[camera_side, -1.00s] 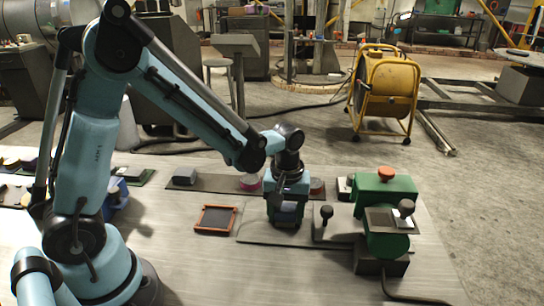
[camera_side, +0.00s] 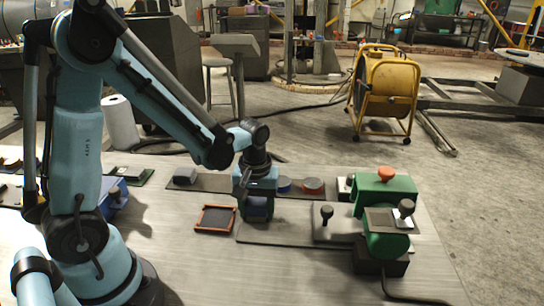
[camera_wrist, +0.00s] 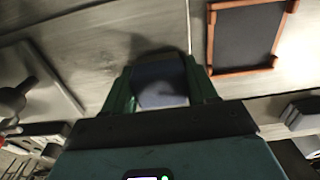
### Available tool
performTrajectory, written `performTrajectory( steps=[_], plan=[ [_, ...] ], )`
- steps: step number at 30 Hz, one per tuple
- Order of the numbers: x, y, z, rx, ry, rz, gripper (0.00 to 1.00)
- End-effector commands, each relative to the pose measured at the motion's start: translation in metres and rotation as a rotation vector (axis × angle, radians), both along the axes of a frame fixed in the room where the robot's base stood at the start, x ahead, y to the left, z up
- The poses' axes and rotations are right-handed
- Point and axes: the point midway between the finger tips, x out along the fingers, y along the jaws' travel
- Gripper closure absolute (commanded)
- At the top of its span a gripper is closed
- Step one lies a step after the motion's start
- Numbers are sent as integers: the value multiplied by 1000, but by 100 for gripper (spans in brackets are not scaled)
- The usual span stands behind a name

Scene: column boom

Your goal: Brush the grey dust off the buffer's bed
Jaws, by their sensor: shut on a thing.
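My gripper (camera_side: 257,198) is shut on a dark blue block (camera_side: 258,210), low over the table between the framed tray and the buffer. In the wrist view the block (camera_wrist: 160,85) sits between the green fingers of my gripper (camera_wrist: 160,72). I cannot tell whether it touches the table or has bristles. The green buffer (camera_side: 387,190) with an orange knob stands to the right. A grey plate with a black knob (camera_side: 326,212) lies beside it, above a thin flat plate (camera_side: 290,239). I cannot make out grey dust on the bed.
A black tray with an orange-red rim (camera_side: 199,220) lies just left of my gripper; its rim (camera_wrist: 240,71) also shows in the wrist view. Behind, a dark strip (camera_side: 215,183) carries a grey block (camera_side: 185,176), a blue disc (camera_side: 284,185) and a red disc (camera_side: 312,186). The front table is clear.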

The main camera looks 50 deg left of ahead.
Motion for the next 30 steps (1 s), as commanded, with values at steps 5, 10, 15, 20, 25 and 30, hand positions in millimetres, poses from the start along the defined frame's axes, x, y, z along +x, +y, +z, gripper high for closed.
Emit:
performTrajectory(
  steps=[5, 10, 15, 20, 25, 30],
  plan=[
    [12, -13, -1, 0, 0, -3, 71],
    [23, -24, 0, 0, 0, -3, 71],
    [34, -35, -2, 0, 0, -3, 71],
    [44, -45, 0, -1, -1, -2, 71],
    [55, -56, -1, -1, -1, -2, 71],
    [66, -67, -1, -1, -1, -1, 71]
  ],
)
